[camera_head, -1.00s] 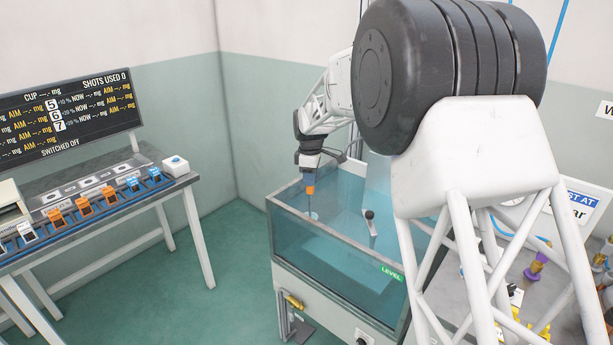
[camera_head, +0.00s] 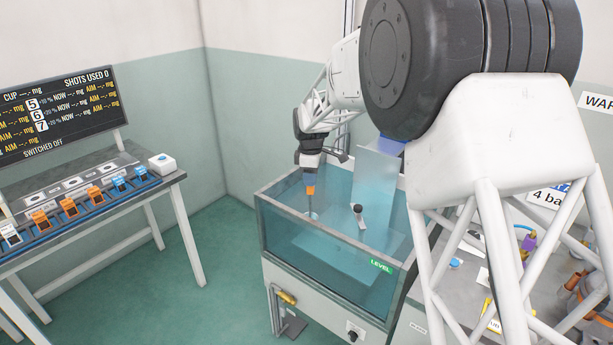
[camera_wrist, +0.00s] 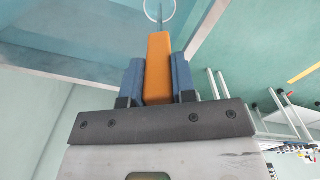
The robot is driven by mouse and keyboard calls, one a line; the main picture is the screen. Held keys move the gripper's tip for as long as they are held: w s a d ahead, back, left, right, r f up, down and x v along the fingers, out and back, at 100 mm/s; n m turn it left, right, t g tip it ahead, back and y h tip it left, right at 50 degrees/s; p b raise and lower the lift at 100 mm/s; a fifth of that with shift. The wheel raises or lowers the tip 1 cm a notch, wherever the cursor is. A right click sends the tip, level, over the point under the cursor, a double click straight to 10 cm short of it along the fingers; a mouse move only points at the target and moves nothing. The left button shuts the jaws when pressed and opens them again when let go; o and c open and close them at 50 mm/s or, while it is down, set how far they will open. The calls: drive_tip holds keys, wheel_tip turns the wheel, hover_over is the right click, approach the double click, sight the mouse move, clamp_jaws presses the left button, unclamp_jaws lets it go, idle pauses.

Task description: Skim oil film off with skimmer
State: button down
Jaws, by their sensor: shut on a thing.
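My gripper (camera_head: 310,180) is shut on the orange handle of the skimmer (camera_head: 310,190) at the left end of the glass-walled tank (camera_head: 320,262). In the wrist view, the blue fingers (camera_wrist: 158,80) clasp both sides of the orange handle (camera_wrist: 158,62), and the skimmer's thin ring (camera_wrist: 160,18) shows at the top edge. In the head view the skimmer hangs roughly upright, with its rod and pale ring low inside the tank. I cannot tell whether the ring touches the liquid. The oil film is not clearly distinguishable.
A black-knobbed lever (camera_head: 358,212) stands inside the tank, near a clear upright panel (camera_head: 375,185). A bench (camera_head: 75,215) with orange and blue pieces stands left, under a dark display (camera_head: 60,115). Open floor lies between.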

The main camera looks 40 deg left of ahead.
drive_tip(key=shift+d, duration=0.45)
drive_tip(key=shift+w, duration=0.15)
drive_tip(key=shift+w, duration=2.85)
drive_tip(key=shift+a, duration=0.15)
drive_tip(key=a, duration=1.2)
drive_tip(key=shift+a, duration=0.15)
drive_tip(key=shift+s, duration=0.15)
idle(0.5)
